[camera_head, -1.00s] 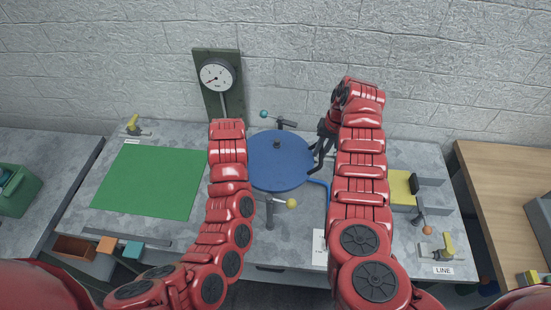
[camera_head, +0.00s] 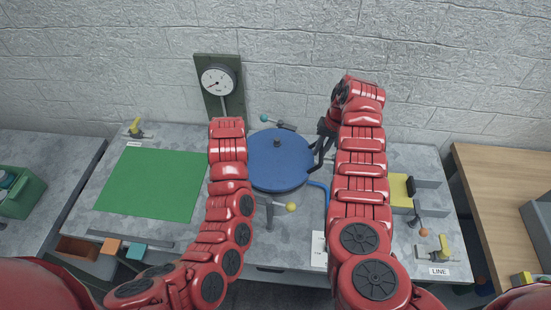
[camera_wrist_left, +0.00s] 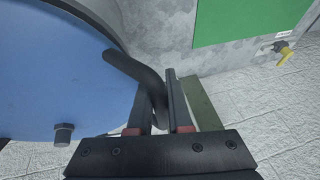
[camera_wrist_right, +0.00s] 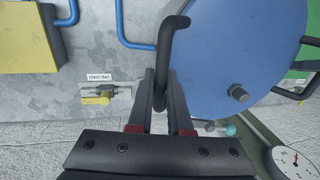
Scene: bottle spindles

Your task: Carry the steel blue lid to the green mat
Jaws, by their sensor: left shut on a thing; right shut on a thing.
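The steel blue lid (camera_head: 285,165) is a round disc with a dark bolt at its centre and black bent handles at its sides. It is over the middle of the grey bench, right of the green mat (camera_head: 152,185). My left gripper (camera_wrist_left: 157,110) is shut on one handle, shown in the left wrist view; my arm hides it in the head view. My right gripper (camera_head: 325,138) is shut on the opposite handle, also seen in the right wrist view (camera_wrist_right: 160,95). The gap beneath the lid is hard to judge.
A dial gauge (camera_head: 218,81) on a green board stands behind the lid. A clamp with a teal knob (camera_head: 265,118) is at the back, and one with a yellow knob (camera_head: 291,208) is in front. A yellow block (camera_head: 399,191) sits right. The mat is bare.

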